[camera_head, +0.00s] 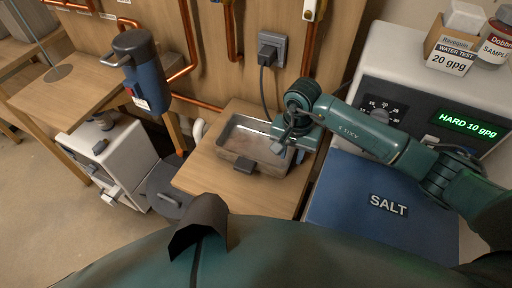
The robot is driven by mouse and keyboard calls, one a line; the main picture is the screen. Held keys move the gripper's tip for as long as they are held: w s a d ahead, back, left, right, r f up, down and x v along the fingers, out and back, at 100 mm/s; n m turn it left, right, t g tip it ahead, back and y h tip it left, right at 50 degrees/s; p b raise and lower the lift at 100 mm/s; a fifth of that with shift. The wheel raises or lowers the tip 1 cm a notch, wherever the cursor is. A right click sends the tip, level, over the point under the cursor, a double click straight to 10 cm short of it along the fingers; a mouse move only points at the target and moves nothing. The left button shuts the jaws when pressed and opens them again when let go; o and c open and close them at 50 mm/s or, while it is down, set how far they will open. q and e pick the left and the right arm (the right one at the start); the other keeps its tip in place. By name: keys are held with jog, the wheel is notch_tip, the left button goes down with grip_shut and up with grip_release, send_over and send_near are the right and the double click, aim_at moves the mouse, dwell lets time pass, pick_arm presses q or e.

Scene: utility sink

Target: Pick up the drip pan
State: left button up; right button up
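The drip pan (238,136) is a shallow, rectangular, greyish metal tray with a worn look. It sits on a wooden top in the middle of the head view. A dark block (245,166) shows at its front edge, perhaps a handle. My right gripper (287,146) reaches in from the right and is at the pan's right end, over or against the rim. The wrist hides that corner. The fingers are small and dark, so I cannot tell whether they are closed on the rim. My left gripper is not in view.
A blue SALT lid (385,205) and a white unit with a lit display (468,124) stand right. A power outlet (271,49) with a hanging cord is behind the pan. Copper pipes (229,32) run along the back. A blue canister (147,80) and white box (112,160) are left.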

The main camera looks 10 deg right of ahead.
jog(key=shift+c, duration=0.3)
grip_shut()
jog(key=shift+r, duration=0.1)
